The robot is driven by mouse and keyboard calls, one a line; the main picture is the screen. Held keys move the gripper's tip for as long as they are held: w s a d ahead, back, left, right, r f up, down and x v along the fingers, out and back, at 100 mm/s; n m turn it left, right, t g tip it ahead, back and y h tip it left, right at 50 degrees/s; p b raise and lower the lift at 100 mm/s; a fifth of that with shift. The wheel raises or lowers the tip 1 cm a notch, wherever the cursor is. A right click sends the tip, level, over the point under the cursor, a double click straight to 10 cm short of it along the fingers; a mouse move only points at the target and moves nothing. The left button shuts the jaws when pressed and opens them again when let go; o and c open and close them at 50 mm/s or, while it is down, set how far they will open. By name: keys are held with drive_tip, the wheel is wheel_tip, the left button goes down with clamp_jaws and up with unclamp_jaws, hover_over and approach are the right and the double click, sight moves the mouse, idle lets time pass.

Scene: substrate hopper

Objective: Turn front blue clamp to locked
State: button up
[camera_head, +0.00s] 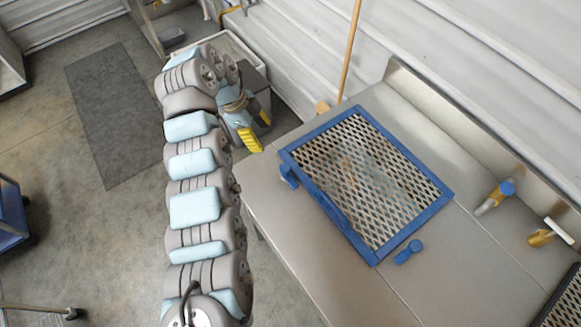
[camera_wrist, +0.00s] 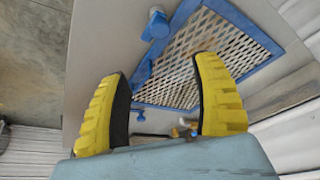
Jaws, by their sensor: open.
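A blue-framed mesh grate (camera_head: 437,205) lies on the grey metal worktop. One blue clamp (camera_head: 288,178) sits at its left side, and another blue clamp (camera_head: 408,252) stands by its lower right corner. I cannot tell for certain which is the front one. My gripper (camera_head: 257,130) is open and empty, left of the grate's upper left corner and apart from both clamps. In the wrist view my gripper (camera_wrist: 164,108) has its yellow fingers spread, with the grate (camera_wrist: 240,55) beyond them. A blue round-headed clamp (camera_wrist: 157,25) shows there at the top, beyond the fingers.
A grey bin (camera_head: 262,100) stands on the floor behind my gripper. A wooden handle (camera_head: 349,50) leans by the wall. A blue-handled valve (camera_head: 495,197) and a brass fitting (camera_head: 541,238) stand at the back right. The worktop (camera_head: 350,275) in front of the grate is clear.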

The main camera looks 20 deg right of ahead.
sight(285, 167)
drive_tip(key=x, duration=1.7)
drive_tip(key=c, duration=1.2)
